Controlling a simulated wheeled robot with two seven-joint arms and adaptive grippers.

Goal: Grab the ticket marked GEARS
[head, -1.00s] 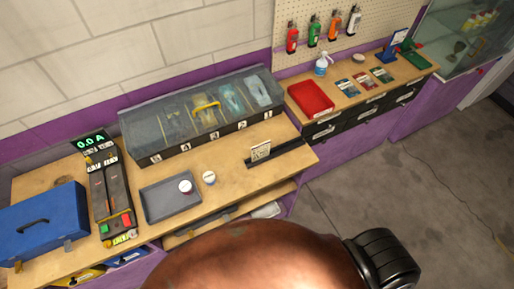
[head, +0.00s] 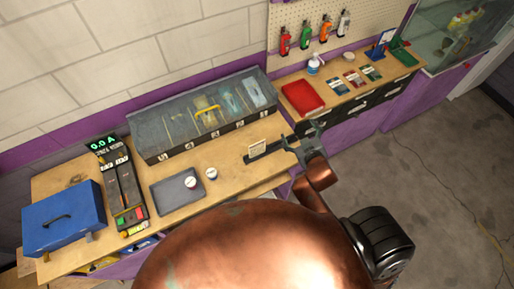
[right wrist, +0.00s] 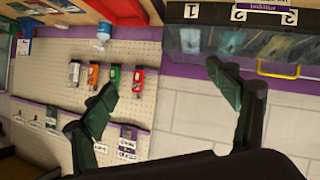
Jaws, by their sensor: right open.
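A small pale card (head: 257,147) stands upright in a dark slotted strip (head: 268,151) near the right end of the wooden bench. Its print is too small to read, so I cannot tell whether it says GEARS. My right gripper (head: 298,138) is at the strip's right end, beside the card and apart from it. In the right wrist view the same gripper (right wrist: 163,82) is open, with nothing between its fingers. My left gripper is not in view.
A clear-lidded case with a yellow handle (head: 207,109) stands behind the card. A grey tray (head: 165,195), two small round tubs and a blue toolbox (head: 62,219) lie left. A red tray (head: 302,97) is on the right cabinet.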

